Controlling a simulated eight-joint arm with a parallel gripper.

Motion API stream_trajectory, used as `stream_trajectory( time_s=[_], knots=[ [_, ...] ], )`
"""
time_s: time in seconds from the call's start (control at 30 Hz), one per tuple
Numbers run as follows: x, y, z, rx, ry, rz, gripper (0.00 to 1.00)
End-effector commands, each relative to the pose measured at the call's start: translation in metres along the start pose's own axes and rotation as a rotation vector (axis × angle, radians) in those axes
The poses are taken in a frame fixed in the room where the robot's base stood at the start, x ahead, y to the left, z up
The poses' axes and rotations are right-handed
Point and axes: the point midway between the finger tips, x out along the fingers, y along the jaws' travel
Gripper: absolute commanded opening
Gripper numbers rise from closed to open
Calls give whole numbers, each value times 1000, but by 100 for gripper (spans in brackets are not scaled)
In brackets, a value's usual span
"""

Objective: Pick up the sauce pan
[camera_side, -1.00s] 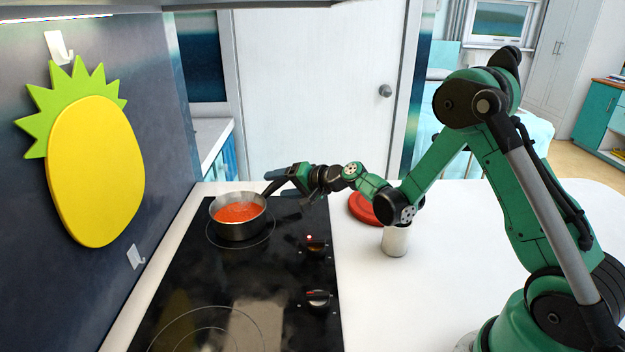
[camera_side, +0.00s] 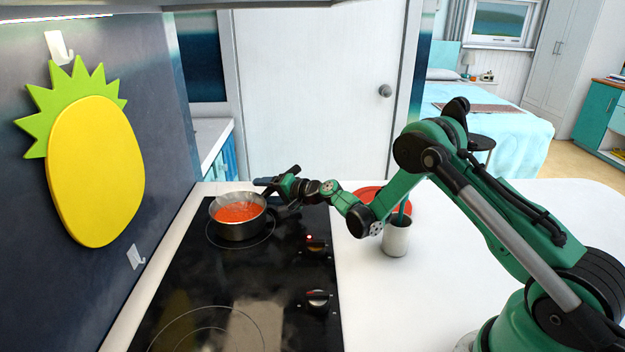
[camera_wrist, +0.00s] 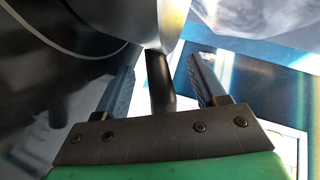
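The sauce pan (camera_side: 240,229) is a small metal pot holding red-orange sauce. It sits upright on the far burner of the black stove in the side view. Its rounded metal side (camera_wrist: 172,22) and dark handle (camera_wrist: 160,82) show in the wrist view. My gripper (camera_side: 270,192) is at the pan's right side. In the wrist view my gripper (camera_wrist: 160,62) is open, its two fingers standing on either side of the handle with visible gaps. The handle is mostly hidden by my gripper in the side view.
The black stove (camera_side: 262,280) has knobs along its right side. A white cup (camera_side: 396,240) with a green utensil and a red round plate (camera_side: 372,192) stand right of the stove, close to my forearm. A yellow pineapple board (camera_side: 97,172) hangs at left. The right counter front is clear.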

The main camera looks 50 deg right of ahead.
Motion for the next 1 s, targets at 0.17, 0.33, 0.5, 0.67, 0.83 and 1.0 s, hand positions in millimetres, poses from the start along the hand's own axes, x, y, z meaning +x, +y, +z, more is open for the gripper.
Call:
stream_trajectory(
  time_s=[0.17,0.33,0.5,0.67,0.83,1.0],
  knots=[
    [0,0,0,0,0,0,16],
    [0,0,0,0,0,0,0],
    [0,0,0,0,0,0,0],
    [0,0,0,0,0,0,0],
    [0,0,0,0,0,0,0],
    [0,0,0,0,0,0,0]
  ],
)
